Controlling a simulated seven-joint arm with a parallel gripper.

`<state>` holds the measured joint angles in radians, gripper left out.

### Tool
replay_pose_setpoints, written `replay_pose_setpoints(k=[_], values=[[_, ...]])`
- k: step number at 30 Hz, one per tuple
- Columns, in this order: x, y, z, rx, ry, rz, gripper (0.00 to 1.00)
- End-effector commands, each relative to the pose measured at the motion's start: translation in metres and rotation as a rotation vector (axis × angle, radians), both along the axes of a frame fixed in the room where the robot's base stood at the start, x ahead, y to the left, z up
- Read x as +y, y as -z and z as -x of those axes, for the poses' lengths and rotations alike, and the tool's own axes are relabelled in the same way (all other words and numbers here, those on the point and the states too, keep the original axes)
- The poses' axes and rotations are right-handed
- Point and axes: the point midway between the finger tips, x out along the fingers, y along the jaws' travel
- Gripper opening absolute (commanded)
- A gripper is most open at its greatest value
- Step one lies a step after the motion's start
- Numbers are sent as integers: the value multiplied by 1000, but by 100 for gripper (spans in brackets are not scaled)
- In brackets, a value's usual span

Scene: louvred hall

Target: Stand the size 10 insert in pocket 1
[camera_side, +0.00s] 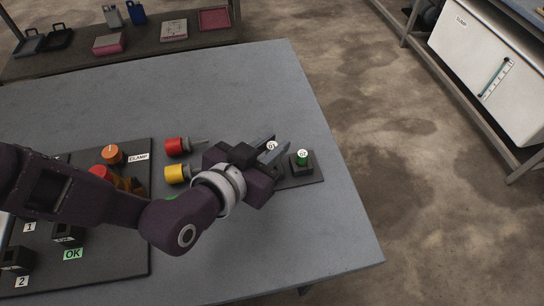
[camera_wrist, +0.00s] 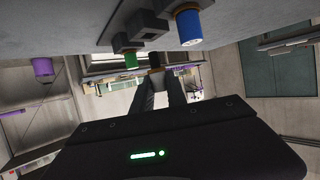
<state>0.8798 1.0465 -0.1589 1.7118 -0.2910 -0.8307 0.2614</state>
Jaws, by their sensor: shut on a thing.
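My gripper (camera_side: 279,151) is over a dark rack (camera_side: 312,170) on the grey table. Its fingers are shut on an insert whose white-labelled top (camera_side: 271,146) shows between them; the number is hard to read. In the wrist view the fingertips (camera_wrist: 156,76) close on a small thing partly hidden by them. A green insert with a white label (camera_side: 302,155) stands upright on the rack beside the gripper; it also shows in the wrist view (camera_wrist: 131,60). The label "1" (camera_side: 29,227) lies on the dark board at left; my arm hides the area above it, so pocket 1 is not clearly visible.
A blue cylinder (camera_wrist: 188,26) stands near the rack in the wrist view. Red (camera_side: 176,146) and yellow (camera_side: 176,174) handled tools lie left of my gripper. The board (camera_side: 115,265) carries black blocks, an orange knob (camera_side: 113,154) and "CLAMP", "2" and "OK" labels.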

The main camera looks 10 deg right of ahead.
Motion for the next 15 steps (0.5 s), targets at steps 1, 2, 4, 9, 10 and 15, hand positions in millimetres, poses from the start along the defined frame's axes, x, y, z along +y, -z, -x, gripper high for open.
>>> replay_pose_setpoints(k=[1,2,4,9,10,15], values=[[0,-15,0,-3,1,4,0],[0,-22,0,-3,1,3,0],[0,-37,1,-1,1,3,0],[8,-58,-9,0,-45,0,0],[12,-60,-14,0,-72,0,0],[59,-68,-59,0,-316,0,0]])
